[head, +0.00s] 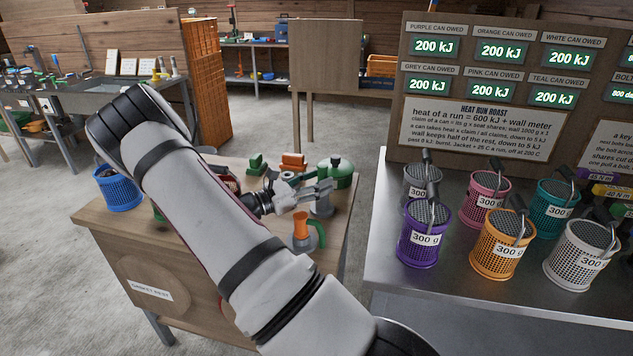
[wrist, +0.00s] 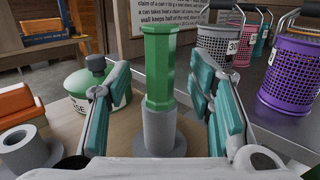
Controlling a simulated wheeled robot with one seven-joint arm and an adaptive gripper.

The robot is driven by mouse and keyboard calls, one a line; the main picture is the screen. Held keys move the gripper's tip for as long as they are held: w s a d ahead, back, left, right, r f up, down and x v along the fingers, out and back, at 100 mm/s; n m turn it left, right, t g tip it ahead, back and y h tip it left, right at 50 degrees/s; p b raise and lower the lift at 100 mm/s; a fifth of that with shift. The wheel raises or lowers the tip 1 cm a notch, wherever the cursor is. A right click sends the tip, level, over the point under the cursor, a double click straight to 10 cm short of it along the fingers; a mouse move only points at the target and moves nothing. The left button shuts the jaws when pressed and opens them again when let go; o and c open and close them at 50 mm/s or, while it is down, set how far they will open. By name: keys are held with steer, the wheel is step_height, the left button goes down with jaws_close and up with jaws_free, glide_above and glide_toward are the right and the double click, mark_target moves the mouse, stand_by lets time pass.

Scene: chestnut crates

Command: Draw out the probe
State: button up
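A green faceted post (wrist: 160,70) stands upright in a grey sleeve (wrist: 160,130) with a wide round foot, in the middle of the wrist view. It looks like the probe, but no label on it shows. My gripper (wrist: 163,92) is open, with its teal finger pads on either side of the post and a visible gap on each side. In the head view my gripper (head: 318,190) is over the wooden bench, by the grey sleeve (head: 323,207); there the post is mostly hidden by the fingers.
A green lidded canister (wrist: 100,88) stands close on the left. An orange funnel-like piece with a green handle (head: 303,232) stands near the bench's front edge. A blue basket (head: 120,190) is at the left. Several labelled mesh cans, one purple (head: 424,238), fill the metal table at right.

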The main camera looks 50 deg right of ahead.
steer(key=v, duration=0.7)
steer(key=shift+a, duration=0.25)
steer(key=shift+w, duration=0.1)
steer(key=s+a+r+m+t+y+p, duration=0.2)
steer(key=s+a+r+m+t+y, duration=0.2)
steer(key=s+a+r, duration=0.4)
steer(key=s+a+r+m+t+y+p, duration=0.3)
steer(key=s+a+r+m+y, duration=0.2)
steer(key=a, duration=0.8)
steer(key=s+a+r+m+t+y+p, duration=0.3)
steer(key=s+a+r+y, duration=0.5)
steer(key=s+a+r, duration=0.3)
steer(key=shift+a+r+m+t, duration=0.2)
steer(key=shift+r+m+t, duration=0.3)
steer(key=shift+m+t, duration=0.25)
